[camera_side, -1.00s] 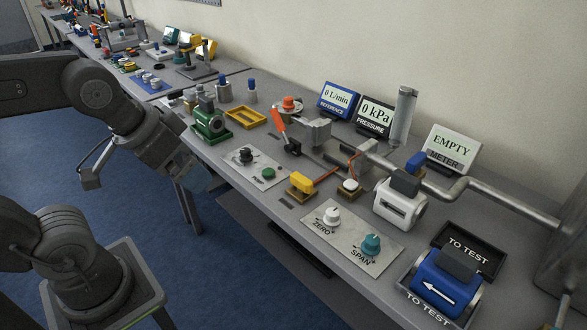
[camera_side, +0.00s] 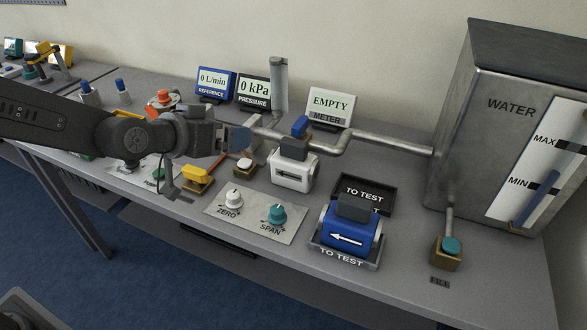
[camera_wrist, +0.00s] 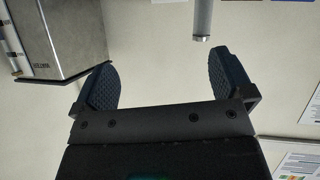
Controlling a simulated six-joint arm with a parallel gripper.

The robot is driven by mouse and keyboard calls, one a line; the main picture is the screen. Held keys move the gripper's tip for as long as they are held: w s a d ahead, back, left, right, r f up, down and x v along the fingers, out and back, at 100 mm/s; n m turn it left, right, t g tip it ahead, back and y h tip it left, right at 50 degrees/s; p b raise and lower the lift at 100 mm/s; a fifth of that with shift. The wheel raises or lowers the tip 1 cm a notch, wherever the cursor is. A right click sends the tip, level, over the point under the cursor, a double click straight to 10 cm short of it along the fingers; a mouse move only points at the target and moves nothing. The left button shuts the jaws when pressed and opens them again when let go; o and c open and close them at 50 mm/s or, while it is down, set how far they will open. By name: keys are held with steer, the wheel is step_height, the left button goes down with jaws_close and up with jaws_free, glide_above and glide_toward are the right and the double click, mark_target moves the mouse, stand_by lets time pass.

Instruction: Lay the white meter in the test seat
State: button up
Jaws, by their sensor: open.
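The white meter (camera_side: 292,172), with a black arrow pointing left and a dark grey top, stands upright on the bench in front of the metal pipe run. The side view does not clearly show the test seat, or whether the meter rests in it. My gripper (camera_side: 240,138) is up and to the left of the white meter, apart from it, with its blue fingers pointing right. In the wrist view my gripper (camera_wrist: 168,82) has its two fingers wide apart with nothing between them. The meter display (camera_side: 330,104) reads EMPTY.
A blue meter (camera_side: 349,231) sits in a TO TEST tray (camera_side: 343,259); an empty-looking black TO TEST tray (camera_side: 369,190) lies behind it. A ZERO and SPAN knob plate (camera_side: 251,218) is at the front. The water tank (camera_side: 482,125) stands at right.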

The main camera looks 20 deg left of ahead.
steer(key=w+d+f+t, duration=0.2)
steer(key=w+d+f, duration=0.2)
steer(key=f, duration=0.1)
steer(key=t+y, duration=0.2)
steer(key=t, duration=0.1)
glide_toward(296, 140)
steer(key=w, duration=0.7)
steer(key=w+f, duration=0.1)
steer(key=w, duration=0.3)
steer(key=shift+w+a+f, duration=0.1)
steer(key=shift+c, duration=0.4)
jaws_close()
steer(key=shift+r, duration=0.25)
